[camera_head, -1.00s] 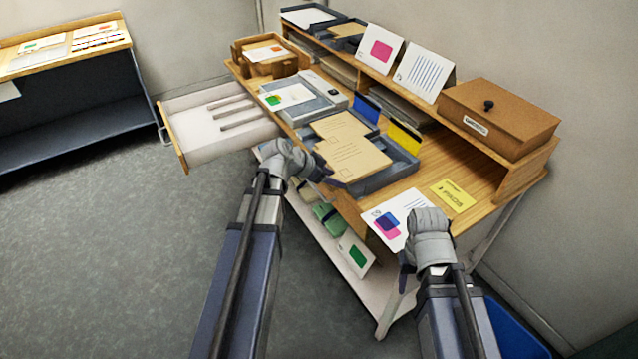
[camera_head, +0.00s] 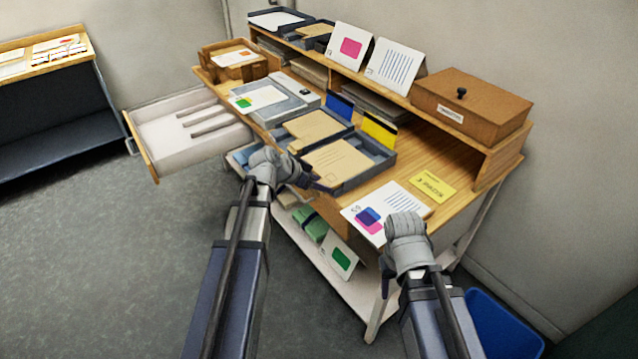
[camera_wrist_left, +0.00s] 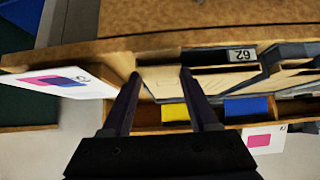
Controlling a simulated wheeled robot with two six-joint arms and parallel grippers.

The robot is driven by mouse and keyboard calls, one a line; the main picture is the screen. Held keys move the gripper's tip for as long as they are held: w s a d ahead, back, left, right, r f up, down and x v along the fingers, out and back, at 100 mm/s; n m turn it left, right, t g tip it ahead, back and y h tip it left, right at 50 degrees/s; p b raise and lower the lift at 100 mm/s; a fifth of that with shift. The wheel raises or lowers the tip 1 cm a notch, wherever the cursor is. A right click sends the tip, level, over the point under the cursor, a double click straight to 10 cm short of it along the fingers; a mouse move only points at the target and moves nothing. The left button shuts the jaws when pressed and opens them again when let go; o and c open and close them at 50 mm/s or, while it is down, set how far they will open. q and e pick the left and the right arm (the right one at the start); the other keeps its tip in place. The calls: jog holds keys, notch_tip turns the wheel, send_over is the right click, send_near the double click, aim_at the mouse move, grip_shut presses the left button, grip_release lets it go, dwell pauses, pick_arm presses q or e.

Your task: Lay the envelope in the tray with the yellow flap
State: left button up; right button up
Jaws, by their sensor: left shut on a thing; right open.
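My left gripper (camera_head: 308,182) is shut on the near edge of a tan envelope (camera_head: 342,160). The envelope lies flat over the tray with the yellow flap (camera_head: 352,182), within its walls; I cannot tell whether it touches the bottom. The yellow flap (camera_head: 379,134) stands at that tray's far side. The left wrist view shows the envelope (camera_wrist_left: 160,82) between the fingers (camera_wrist_left: 157,85), with the yellow flap (camera_wrist_left: 176,113) beyond. A second tan envelope (camera_head: 308,127) lies in the neighbouring tray, by the blue flap (camera_head: 340,105). My right gripper (camera_head: 386,268) is open, near the desk's front edge.
A printed card (camera_head: 372,214) and a yellow note (camera_head: 433,187) lie right of the trays. A brown box (camera_head: 470,100) stands on the shelf above. An open drawer (camera_head: 185,130) juts out at left. A blue bin (camera_head: 500,325) stands on the floor.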

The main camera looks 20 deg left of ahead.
pick_arm(q)
jog(key=o, duration=1.4)
jog(key=p+v, duration=0.5)
jog(key=v, duration=0.2)
jog(key=shift+s+a+r, duration=0.15)
jog(key=shift+s+r, duration=0.1)
jog(key=shift+c, duration=0.3)
